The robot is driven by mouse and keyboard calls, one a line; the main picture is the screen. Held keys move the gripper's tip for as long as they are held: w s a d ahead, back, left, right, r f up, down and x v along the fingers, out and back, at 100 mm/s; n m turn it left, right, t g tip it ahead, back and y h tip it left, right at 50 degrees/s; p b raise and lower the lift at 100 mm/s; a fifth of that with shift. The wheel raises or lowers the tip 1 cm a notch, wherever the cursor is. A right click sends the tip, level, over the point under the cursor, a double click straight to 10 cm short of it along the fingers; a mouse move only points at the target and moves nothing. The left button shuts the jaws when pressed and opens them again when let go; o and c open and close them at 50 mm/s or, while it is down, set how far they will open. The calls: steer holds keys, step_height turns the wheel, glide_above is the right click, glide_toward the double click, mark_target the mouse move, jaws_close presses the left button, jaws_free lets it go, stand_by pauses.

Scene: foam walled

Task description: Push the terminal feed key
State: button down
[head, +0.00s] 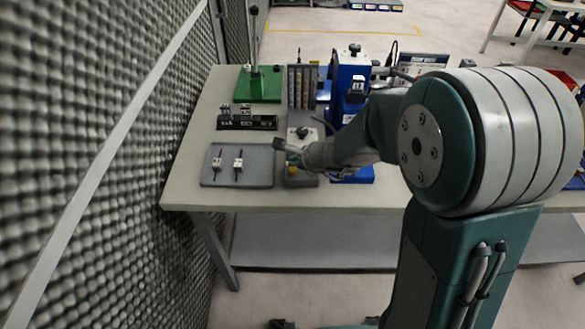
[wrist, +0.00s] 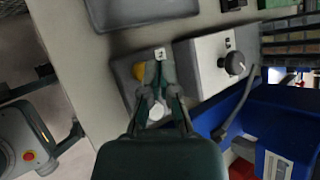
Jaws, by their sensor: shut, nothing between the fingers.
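A dark grey panel (wrist: 123,68) lies beside a light grey box with a black knob (wrist: 235,63) in the wrist view. On the panel are a yellow button (wrist: 139,71) and a pale round button (wrist: 156,113); I cannot tell which is the terminal feed key. The yellow button also shows in the head view (head: 293,170). My gripper (wrist: 158,72) is shut and empty, over the panel, with its tips just right of the yellow button. A small white marked piece (wrist: 160,54) shows at the tips. I cannot tell whether the tips touch anything.
A grey mat (head: 223,178) with two small parts lies left of the panel. A black rail (head: 247,122) and a green stand (head: 259,88) are behind it. A blue machine (head: 351,80) stands close right. A foam wall (head: 90,120) borders the table's left side.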

mark_target(295, 170)
steer(key=shift+r, duration=2.55)
steer(key=shift+s+r, duration=0.1)
steer(key=shift+r, duration=0.05)
steer(key=s+d+r+n+g, duration=0.1)
steer(key=s+d+r+n, duration=0.3)
steer(key=s+r+n, duration=0.65)
steer(key=s+d+n+h, duration=0.6)
steer(key=s+d+n, duration=0.2)
steer(key=s, duration=0.6)
steer(key=shift+s+d+r, duration=0.15)
steer(key=shift+s+d, duration=0.15)
steer(key=shift+d, duration=0.7)
